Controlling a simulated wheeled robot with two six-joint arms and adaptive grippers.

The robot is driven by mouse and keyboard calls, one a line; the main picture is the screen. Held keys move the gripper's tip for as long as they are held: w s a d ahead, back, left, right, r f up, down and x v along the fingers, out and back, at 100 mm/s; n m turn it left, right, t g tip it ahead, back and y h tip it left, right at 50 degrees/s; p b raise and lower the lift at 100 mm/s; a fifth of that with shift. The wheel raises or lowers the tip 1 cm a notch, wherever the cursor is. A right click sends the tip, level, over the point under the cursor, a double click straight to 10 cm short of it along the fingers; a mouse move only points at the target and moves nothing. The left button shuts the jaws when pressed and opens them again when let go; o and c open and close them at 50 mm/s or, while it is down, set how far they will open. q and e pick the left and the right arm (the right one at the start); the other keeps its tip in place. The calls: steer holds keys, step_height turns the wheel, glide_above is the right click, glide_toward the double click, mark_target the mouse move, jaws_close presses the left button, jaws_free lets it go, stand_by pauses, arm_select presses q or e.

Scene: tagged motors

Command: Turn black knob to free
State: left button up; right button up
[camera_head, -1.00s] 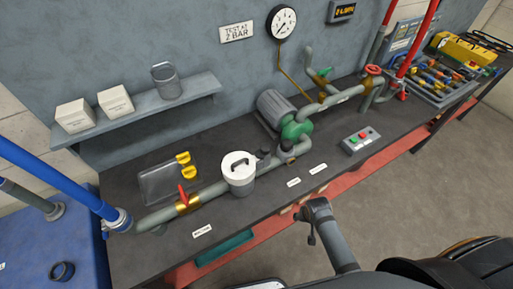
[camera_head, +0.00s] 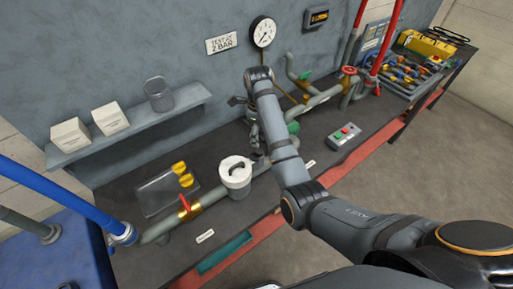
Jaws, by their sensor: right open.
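My right gripper (camera_head: 246,112) is open and points down over the bench, beside the grey motor and green pump (camera_head: 293,127). My own forearm and wrist cover most of the motor and pump. A small dark part (camera_head: 257,154) shows on the pipe between the white-lidded pot (camera_head: 235,174) and the pump. It may be the black knob, but it is too small and too covered to tell its setting. I cannot tell whether the gripper touches anything. My left gripper is not in view.
A red-handled valve (camera_head: 185,204) sits on the pipe at left, near a clear tray (camera_head: 157,196) with yellow tags. A control box (camera_head: 344,136) with red and green buttons stands at right. A wall shelf (camera_head: 130,133) holds two white boxes and a jar.

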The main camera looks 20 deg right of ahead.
mark_target(259, 149)
steer(key=shift+m, duration=0.5)
steer(key=f+b, duration=0.2)
steer(key=b, duration=0.1)
steer(key=f+b, duration=0.2)
steer(key=b, duration=0.1)
steer(key=f+b, duration=0.3)
steer(key=shift+w+f, duration=0.1)
steer(key=shift+w, duration=0.15)
steer(key=shift+w+d+f+p, duration=0.1)
steer(key=shift+f+p, duration=0.5)
steer(key=shift+f, duration=0.2)
steer(key=c, duration=1.2)
steer(key=shift+o, duration=0.2)
